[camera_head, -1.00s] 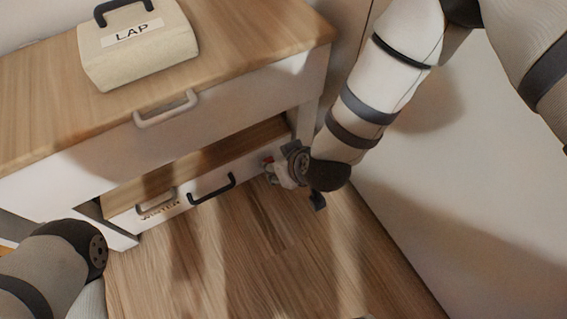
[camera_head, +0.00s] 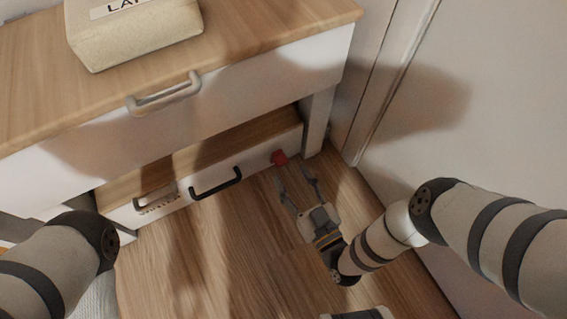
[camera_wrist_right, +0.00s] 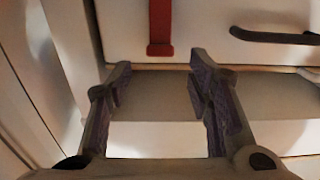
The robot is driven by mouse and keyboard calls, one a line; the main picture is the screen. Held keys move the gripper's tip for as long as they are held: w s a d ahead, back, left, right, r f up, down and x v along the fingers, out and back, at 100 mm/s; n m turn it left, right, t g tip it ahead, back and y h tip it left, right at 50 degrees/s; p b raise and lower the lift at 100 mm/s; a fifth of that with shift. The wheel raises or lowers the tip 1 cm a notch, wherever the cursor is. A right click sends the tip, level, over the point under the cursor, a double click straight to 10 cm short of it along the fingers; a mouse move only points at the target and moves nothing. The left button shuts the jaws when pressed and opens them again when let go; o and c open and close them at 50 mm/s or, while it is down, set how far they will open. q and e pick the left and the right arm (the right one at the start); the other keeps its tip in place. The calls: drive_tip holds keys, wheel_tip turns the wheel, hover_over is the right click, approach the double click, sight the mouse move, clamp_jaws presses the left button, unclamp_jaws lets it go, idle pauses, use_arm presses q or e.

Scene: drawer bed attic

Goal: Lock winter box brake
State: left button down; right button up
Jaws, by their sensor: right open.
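The winter box is a low white drawer front with a wood top, a black handle (camera_head: 215,184) and a WINTER label (camera_head: 158,206) at its left. A red brake lever (camera_head: 279,157) sits on the front near its right end. In the right wrist view the red lever (camera_wrist_right: 160,28) hangs vertically, its foot near the front's lower edge. My right gripper (camera_head: 292,170) is open and empty, fingers pointing at the box front. In the wrist view my right gripper (camera_wrist_right: 160,75) is just short of the lever, which lies between the finger lines. My left gripper is out of view.
A wood-topped unit with a white upper drawer (camera_head: 230,92) and pale handle (camera_head: 164,92) overhangs the box. A beige LAP case (camera_head: 135,35) stands on top. A white wall (camera_head: 480,110) closes the right side. Wood floor (camera_head: 230,250) in front is clear.

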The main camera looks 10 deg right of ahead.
sight(282, 162)
drive_tip(key=b+x, duration=0.1)
drive_tip(key=x, duration=0.4)
drive_tip(key=shift+b, duration=0.3)
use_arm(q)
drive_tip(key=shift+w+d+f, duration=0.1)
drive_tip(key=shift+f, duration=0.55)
use_arm(e)
drive_tip(key=shift+c, duration=0.6)
